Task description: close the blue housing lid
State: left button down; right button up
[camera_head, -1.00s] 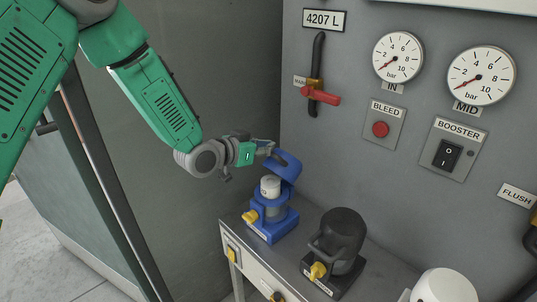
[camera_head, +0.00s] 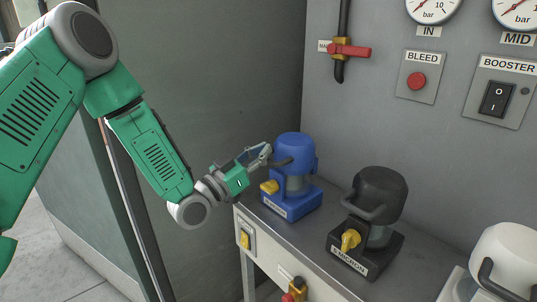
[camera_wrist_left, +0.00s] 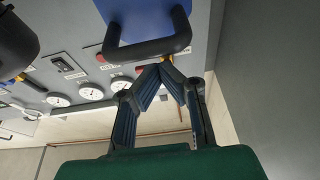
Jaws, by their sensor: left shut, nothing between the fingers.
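The blue housing (camera_head: 290,205) stands on the bench at its left end. Its blue lid (camera_head: 295,148) sits down over the top of the housing, with a dark handle on its front left side. A yellow knob (camera_head: 269,187) is on the housing's front. My left gripper (camera_head: 266,150) is shut and empty, just left of the lid near its handle; whether it touches cannot be told. In the left wrist view the shut fingertips (camera_wrist_left: 165,68) are beside the lid's dark handle (camera_wrist_left: 150,50), with the blue lid above. My right gripper is not in view.
A black housing (camera_head: 368,225) with a yellow knob stands to the right on the bench (camera_head: 300,240), and a white one (camera_head: 503,260) further right. The wall panel behind carries a red-handled valve (camera_head: 349,51), gauges and switches.

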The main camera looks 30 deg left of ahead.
pick_arm(q)
jog(key=shift+s+d+f+b, duration=0.1)
jog(key=shift+s+f+b, duration=0.15)
jog(key=shift+f, duration=0.25)
jog(key=shift+s+d+f+b, duration=0.1)
jog(key=shift+f+b, duration=0.1)
jog(key=shift+f, duration=0.25)
